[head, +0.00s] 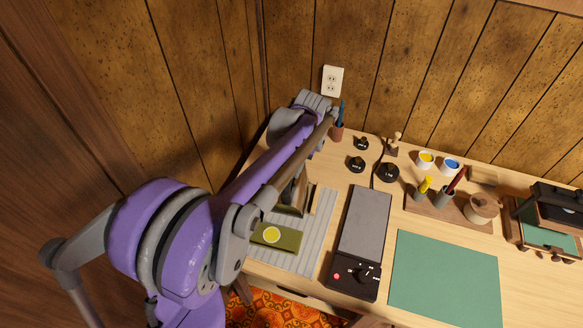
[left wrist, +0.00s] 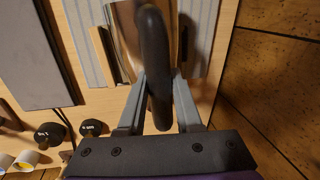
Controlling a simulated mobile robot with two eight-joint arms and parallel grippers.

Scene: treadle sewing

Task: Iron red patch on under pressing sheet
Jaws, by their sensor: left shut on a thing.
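My left gripper (left wrist: 158,80) is shut on the dark curved handle (left wrist: 154,35) of an iron. I cannot make out a red patch or a pressing sheet. My right gripper is out of view.
Right of the mat is a dark box with a grey top (head: 362,222), a knob and a red light. Further right lie a green mat (head: 447,280) and a wooden tray (head: 420,207) with pens and pots. Small dark weights (head: 388,172) and paint cups stand behind. A panelled wall closes the back.

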